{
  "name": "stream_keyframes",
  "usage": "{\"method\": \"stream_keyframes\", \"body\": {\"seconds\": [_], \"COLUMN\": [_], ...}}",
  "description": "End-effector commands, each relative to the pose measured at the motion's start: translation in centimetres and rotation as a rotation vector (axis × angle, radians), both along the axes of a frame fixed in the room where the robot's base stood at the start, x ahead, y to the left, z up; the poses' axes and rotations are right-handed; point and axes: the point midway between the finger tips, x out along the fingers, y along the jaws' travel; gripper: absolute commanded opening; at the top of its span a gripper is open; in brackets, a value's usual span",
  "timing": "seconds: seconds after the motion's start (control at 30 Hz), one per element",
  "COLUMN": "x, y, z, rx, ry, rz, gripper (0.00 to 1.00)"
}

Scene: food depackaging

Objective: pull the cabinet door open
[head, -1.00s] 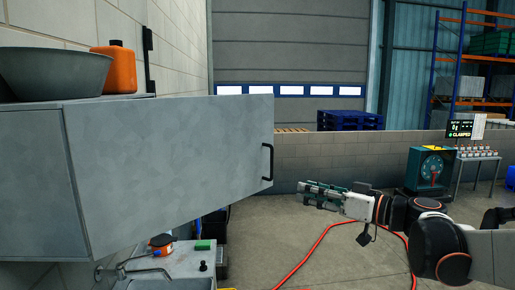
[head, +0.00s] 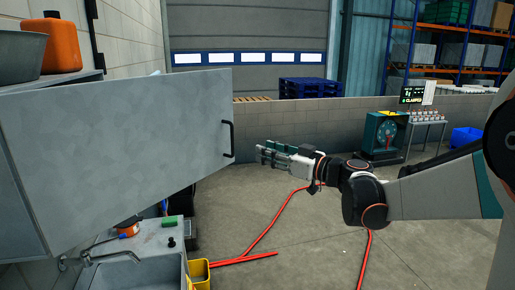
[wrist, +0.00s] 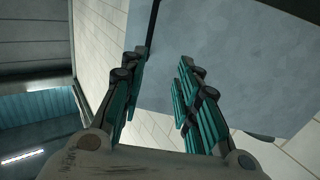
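The grey cabinet door (head: 110,150) stands swung out from the wall cabinet on the left in the head view. Its black bar handle (head: 229,138) is upright near the door's free edge. My gripper (head: 262,154) is just right of the handle in the picture, pointing left, with a visible gap between them. In the wrist view my gripper (wrist: 158,85) has its teal fingers well apart with nothing between them. A grey panel (wrist: 225,50), seemingly the door or cabinet, lies beyond the fingers. I cannot make out the handle there for certain.
An orange canister (head: 60,45) and a grey bowl (head: 20,55) sit on the cabinet top. A sink counter (head: 140,240) is below the door, with a yellow bin (head: 199,272) beside it. A red hose (head: 275,225) crosses the otherwise open floor.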

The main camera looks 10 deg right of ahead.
Motion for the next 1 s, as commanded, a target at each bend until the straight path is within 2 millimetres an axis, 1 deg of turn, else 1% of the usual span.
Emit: {"method": "stream_keyframes", "body": {"seconds": [0.03, 0.1, 0.2, 0.33, 0.57, 0.6, 0.67, 0.7, 0.73, 0.93, 0.97, 1.0], "x": [0.6, 1.3, 1.9, 2.3, 2.3, 2.3, 2.3, 2.3, 2.3, 2.3, 2.3, 2.3], "y": [0.6, 1.0, 1.5, 1.7, 1.7, 1.7, 1.7, 1.7, 1.7, 1.7, 1.7, 1.7], "z": [0.1, 0.1, 0.1, 0.0, 0.0, 0.0, 0.0, 0.0, 0.0, 0.0, 0.0, 0.0], "rx": [0.000, 0.000, 0.000, 0.000, 0.000, 0.000, 0.000, 0.000, 0.000, 0.000, 0.000, 0.000], "ry": [0.000, 0.000, 0.000, 0.000, 0.000, 0.000, 0.000, 0.000, 0.000, 0.000, 0.000, 0.000], "rz": [0.003, 0.002, 0.002, 0.000, 0.000, 0.000, 0.000, 0.000, 0.000, 0.000, 0.000, 0.000], "gripper": [0.30, 0.30, 0.30, 0.30, 0.30, 0.25, 0.11, 0.02, 0.00, 0.01, 0.08, 0.17]}}
